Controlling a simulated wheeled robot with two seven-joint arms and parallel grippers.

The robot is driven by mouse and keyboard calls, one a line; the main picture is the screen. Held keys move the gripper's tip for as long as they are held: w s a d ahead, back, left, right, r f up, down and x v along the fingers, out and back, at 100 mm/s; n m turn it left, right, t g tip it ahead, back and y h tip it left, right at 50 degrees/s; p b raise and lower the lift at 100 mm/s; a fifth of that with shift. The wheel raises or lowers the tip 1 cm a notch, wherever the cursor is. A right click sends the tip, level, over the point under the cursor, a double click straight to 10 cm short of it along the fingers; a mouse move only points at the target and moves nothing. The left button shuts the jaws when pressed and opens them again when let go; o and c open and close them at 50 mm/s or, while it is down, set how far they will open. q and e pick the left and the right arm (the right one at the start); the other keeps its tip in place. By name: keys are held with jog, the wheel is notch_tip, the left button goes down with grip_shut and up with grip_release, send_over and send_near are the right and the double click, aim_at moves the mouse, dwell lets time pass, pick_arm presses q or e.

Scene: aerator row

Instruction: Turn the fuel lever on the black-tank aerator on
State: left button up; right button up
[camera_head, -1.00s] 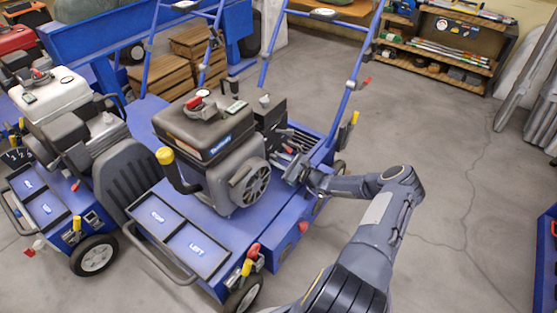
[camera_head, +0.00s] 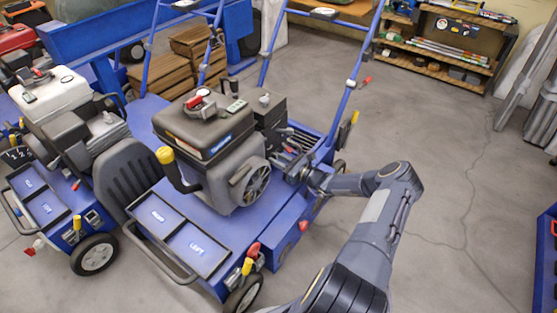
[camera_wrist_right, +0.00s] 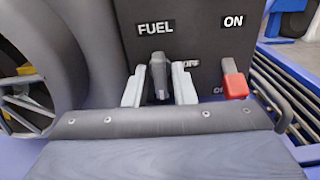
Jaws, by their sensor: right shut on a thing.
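The black-tank aerator (camera_head: 205,122) stands in the middle of the head view, its dark tank on top of the engine. My right gripper (camera_head: 296,172) reaches to the engine's right side. In the right wrist view its two pale fingers (camera_wrist_right: 158,92) are shut on the dark fuel lever (camera_wrist_right: 158,72), one on each side. The lever looks about upright under the FUEL label (camera_wrist_right: 155,27). An ON label (camera_wrist_right: 233,20) sits higher and further right. My left gripper is out of view.
A red switch (camera_wrist_right: 234,84) sits close right of the lever. A white-tank aerator (camera_head: 50,95) stands at left. Blue handlebars (camera_head: 345,95) rise behind the engine. Grey floor (camera_head: 460,160) is open at right, with a shelf (camera_head: 445,50) behind.

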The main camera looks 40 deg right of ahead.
jog(key=o, duration=0.7)
jog(key=p+v, duration=0.2)
jog(key=v, duration=0.4)
jog(key=shift+s+d+r, duration=0.1)
jog(key=shift+s, duration=0.25)
jog(key=shift+s+d, duration=0.15)
jog(key=shift+s, duration=0.4)
